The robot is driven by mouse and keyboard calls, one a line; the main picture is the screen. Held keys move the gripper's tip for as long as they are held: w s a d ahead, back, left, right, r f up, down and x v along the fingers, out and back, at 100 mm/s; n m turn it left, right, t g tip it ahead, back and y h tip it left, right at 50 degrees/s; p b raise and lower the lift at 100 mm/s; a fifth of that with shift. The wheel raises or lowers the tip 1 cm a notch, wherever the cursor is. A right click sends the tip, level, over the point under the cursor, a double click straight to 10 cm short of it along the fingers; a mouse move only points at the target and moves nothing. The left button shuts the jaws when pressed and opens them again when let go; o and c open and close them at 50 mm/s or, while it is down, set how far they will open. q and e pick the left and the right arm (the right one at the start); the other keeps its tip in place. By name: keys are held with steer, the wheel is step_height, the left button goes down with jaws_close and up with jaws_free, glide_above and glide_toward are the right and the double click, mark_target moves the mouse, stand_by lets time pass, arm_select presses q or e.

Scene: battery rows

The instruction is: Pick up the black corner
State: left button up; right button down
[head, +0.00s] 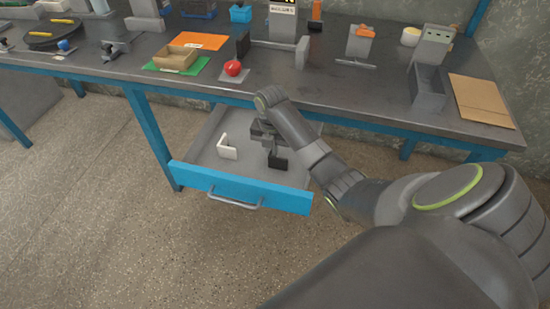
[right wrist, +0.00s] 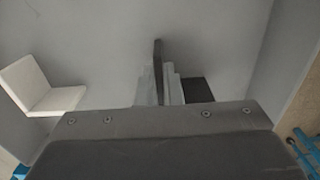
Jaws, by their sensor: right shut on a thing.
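The black corner (head: 278,162) is in the open drawer (head: 240,190), near its right side. My right gripper (head: 270,143) reaches down into the drawer and is shut on the black corner. In the right wrist view, the corner's upright plate (right wrist: 158,58) stands between the fingers, and another dark part of it (right wrist: 197,90) shows to the right of them. The gripper body hides the lower part. I cannot tell whether the corner still touches the drawer floor. My left gripper is not in view.
A white corner (head: 227,147) lies in the drawer to the left; it also shows in the right wrist view (right wrist: 42,84). The workbench (head: 330,85) overhangs the drawer's back. On it are a red ball (head: 233,68), a cardboard tray (head: 175,57) and a brown board (head: 480,101).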

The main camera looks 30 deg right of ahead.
steer(key=shift+r, duration=0.1)
